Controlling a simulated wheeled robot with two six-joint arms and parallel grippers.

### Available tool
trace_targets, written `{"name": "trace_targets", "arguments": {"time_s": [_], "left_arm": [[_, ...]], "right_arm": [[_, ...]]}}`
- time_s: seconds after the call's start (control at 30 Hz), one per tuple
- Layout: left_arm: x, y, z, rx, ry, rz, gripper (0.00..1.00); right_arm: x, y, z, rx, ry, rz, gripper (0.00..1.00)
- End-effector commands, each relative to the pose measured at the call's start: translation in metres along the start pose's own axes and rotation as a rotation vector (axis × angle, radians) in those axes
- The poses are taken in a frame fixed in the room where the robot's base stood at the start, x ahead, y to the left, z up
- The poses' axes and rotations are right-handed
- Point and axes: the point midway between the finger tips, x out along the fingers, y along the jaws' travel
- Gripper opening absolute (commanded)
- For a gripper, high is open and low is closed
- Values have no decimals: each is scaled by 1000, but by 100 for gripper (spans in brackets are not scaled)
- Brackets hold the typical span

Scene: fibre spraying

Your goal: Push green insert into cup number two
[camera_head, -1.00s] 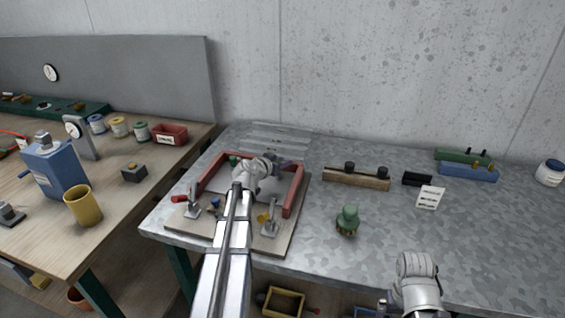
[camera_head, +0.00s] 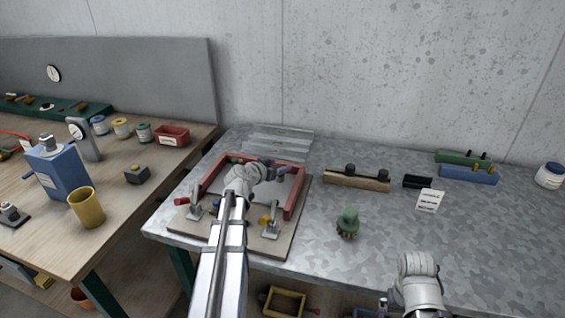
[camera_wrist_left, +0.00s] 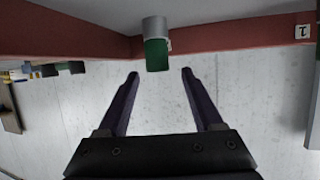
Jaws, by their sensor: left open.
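The green insert (camera_wrist_left: 156,54) shows at the top middle of the left wrist view. It sits in the end of a short grey cup (camera_wrist_left: 154,25) by the red frame and sticks partly out. A small green spot (camera_head: 236,159) at the frame's far left in the head view may be it. My left gripper (camera_wrist_left: 160,74) is open and empty, with its two fingers apart and the insert just beyond the gap; it is over the frame in the head view (camera_head: 281,171). My right gripper's jaws are not clear below my right wrist. No number two is readable.
The red frame (camera_head: 294,197) stands on a board with toggle clamps (camera_head: 271,222). A white label (camera_wrist_left: 302,31) is on the frame. A green knobbed piece (camera_head: 347,222) and a wooden block (camera_head: 357,180) stand to the right. The metal table between them is clear.

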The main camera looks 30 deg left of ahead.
Motion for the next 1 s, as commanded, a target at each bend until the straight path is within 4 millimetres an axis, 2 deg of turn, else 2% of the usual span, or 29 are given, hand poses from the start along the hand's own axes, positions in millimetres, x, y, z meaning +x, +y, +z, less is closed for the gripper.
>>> {"name": "trace_targets", "arguments": {"time_s": [0.03,0.1,0.23,1.0], "left_arm": [[-14,2,-2,-1,0,0,68],[-25,2,-2,-2,0,-1,68],[-37,1,-1,0,0,0,68],[-38,0,-3,0,0,1,68]], "right_arm": [[-7,1,0,0,0,0,100],[-11,1,1,0,0,0,100],[-15,1,1,0,0,0,100],[-17,2,1,0,0,0,100]]}}
